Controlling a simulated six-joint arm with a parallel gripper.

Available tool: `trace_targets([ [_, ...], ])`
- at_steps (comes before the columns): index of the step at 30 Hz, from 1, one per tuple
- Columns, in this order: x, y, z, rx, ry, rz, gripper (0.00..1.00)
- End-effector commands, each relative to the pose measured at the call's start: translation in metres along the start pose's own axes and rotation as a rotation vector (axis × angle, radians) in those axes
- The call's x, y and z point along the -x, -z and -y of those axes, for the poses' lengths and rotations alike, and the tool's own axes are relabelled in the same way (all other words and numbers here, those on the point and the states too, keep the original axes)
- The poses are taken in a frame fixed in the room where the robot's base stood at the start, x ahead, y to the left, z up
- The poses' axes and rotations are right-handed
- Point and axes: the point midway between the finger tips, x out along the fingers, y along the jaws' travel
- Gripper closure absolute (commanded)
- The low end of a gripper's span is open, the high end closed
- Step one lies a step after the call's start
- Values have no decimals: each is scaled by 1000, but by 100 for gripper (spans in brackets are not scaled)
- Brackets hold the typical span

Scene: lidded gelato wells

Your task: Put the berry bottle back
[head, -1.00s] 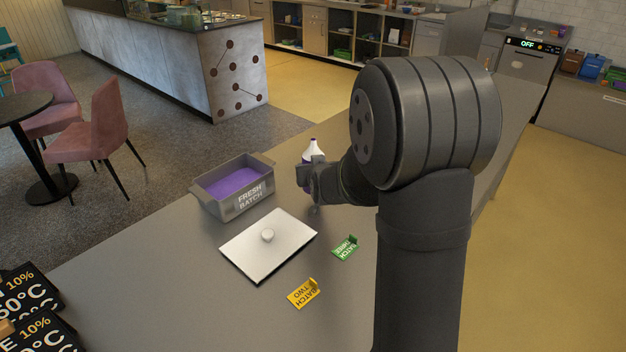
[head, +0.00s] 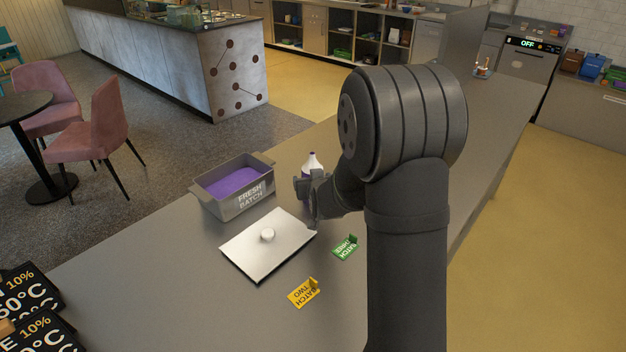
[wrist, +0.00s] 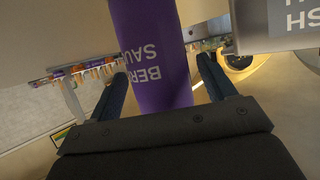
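The berry bottle (head: 312,163) is purple with a white top and stands upright on the grey counter, right of the FRESH BATCH tub. In the wrist view the purple bottle (wrist: 152,55) shows lettering reading in part BER and SAU. My gripper (head: 309,188) is at the bottle, its arm coming from the right. In the wrist view the fingers of my gripper (wrist: 162,75) stand on either side of the bottle, with a visible gap at the right finger. The fingers look open around it. The bottle's lower part is partly hidden by my gripper in the head view.
The grey tub (head: 226,212) labelled FRESH BATCH holds purple gelato. A pale lid (head: 262,250) with a round knob lies in front of it. A green BATCH THREE tag (head: 344,249) and a yellow BATCH TWO tag (head: 302,294) stand nearby.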

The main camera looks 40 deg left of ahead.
Motion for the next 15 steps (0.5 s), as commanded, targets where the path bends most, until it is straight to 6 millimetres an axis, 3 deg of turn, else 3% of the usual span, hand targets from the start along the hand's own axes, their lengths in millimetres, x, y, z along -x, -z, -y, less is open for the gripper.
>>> trace_targets([
  [8,1,3,0,0,0,-1,24],
  [15,32,4,0,0,0,-1,24],
])
